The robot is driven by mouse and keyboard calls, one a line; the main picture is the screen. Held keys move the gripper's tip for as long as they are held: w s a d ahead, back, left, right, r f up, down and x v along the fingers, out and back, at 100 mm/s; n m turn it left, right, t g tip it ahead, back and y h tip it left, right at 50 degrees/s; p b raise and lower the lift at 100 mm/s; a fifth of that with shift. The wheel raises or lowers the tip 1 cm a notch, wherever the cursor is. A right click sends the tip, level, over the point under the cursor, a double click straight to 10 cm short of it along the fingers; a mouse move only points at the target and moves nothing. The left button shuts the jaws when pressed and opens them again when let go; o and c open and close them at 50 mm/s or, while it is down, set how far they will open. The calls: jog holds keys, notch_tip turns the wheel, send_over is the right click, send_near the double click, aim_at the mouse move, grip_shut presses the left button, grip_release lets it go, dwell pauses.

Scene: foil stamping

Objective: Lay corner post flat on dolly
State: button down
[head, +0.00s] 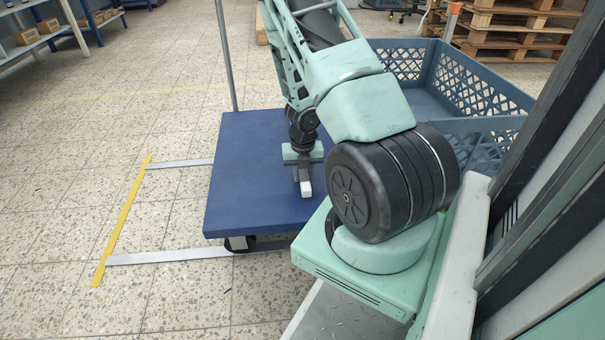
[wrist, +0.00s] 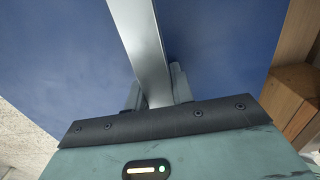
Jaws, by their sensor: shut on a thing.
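The dolly (head: 250,180) has a flat blue deck and stands in the middle of the head view. Its blue deck also fills most of the wrist view (wrist: 225,45). My gripper (head: 304,165) is over the right part of the deck, pointing down. In the wrist view its two fingers (wrist: 157,92) are shut on the corner post (wrist: 148,45), a long, pale grey metal strip running up out of the picture. In the head view only a short, light end of the post (head: 306,188) shows below my gripper; my arm hides the rest. I cannot tell whether the post touches the deck.
Blue-grey plastic crates (head: 480,95) stand right of the dolly, behind my arm. Wooden pallets (head: 510,25) are stacked at the back. A thin grey upright (head: 226,55) rises at the deck's far edge. A brown wooden thing (wrist: 290,100) borders the wrist view.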

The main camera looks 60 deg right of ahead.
jog(key=f, duration=0.2)
jog(key=shift+w+a+f, duration=0.15)
jog(key=shift+a+f, duration=0.15)
jog(key=shift+a, duration=0.05)
jog(key=c, duration=1.3)
grip_release()
jog(key=shift+o, duration=0.9)
jog(key=r+p, duration=0.2)
jog(key=r, duration=0.1)
jog(key=d+r+p, duration=0.1)
jog(key=r+p, duration=0.1)
jog(key=shift+d+r+p, duration=0.15)
jog(key=shift+r+p, duration=0.2)
jog(key=shift+r, duration=0.05)
notch_tip(320, 180, up, 14)
jog(key=a+p, duration=0.1)
jog(key=p, duration=0.8)
jog(key=shift+s+p, duration=0.3)
jog(key=shift+s, duration=0.05)
jog(key=shift+r, duration=0.1)
